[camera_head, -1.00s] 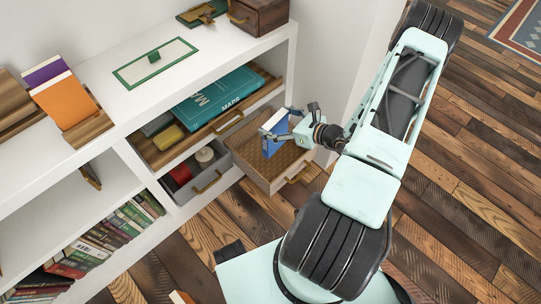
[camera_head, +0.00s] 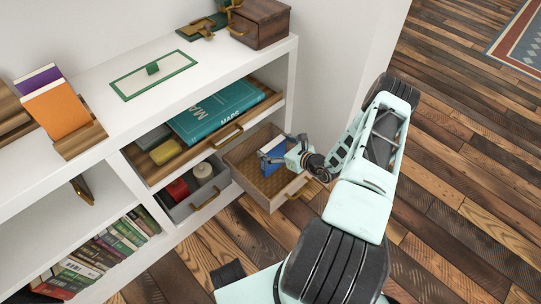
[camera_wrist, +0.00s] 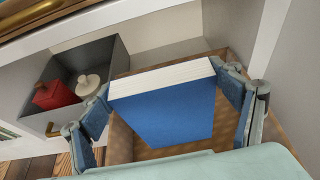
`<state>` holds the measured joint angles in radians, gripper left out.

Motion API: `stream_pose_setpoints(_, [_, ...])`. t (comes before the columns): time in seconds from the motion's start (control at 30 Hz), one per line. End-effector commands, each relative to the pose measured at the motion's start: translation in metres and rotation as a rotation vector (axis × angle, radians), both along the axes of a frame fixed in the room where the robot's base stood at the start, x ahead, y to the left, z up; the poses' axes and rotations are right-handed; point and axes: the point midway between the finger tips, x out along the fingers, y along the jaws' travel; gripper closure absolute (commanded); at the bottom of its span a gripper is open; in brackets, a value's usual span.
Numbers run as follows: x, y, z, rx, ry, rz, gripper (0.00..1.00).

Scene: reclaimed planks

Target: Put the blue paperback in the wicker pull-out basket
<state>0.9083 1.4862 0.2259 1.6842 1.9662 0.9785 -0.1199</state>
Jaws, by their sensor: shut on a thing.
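The blue paperback (camera_head: 271,150) is between the fingers of my gripper (camera_head: 285,149), upright and slightly tilted. In the wrist view the book's blue cover (camera_wrist: 165,118) and white page edge show, with a finger on each side of it, so my gripper (camera_wrist: 170,100) is shut on it. The wicker pull-out basket (camera_head: 292,182) is pulled out at the right end of the shelf unit. The book is over its woven floor and seems partly down between its walls. I cannot tell whether the book's lower edge touches the floor. The basket also shows in the wrist view (camera_wrist: 121,146).
A grey drawer (camera_head: 212,196) left of the basket holds a red item and a white lidded pot. An open wooden drawer above holds a teal MAPS book (camera_head: 215,108). The white side panel (camera_head: 290,90) stands close behind the basket. Plank floor lies in front.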

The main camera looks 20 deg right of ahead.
Motion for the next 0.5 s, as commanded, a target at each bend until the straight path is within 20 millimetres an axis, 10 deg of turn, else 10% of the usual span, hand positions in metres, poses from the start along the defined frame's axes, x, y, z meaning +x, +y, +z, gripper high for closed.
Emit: stream_pose_setpoints(0.5, [0.034, -0.003, -0.055, 0.000, 0.000, 0.001, 0.70])
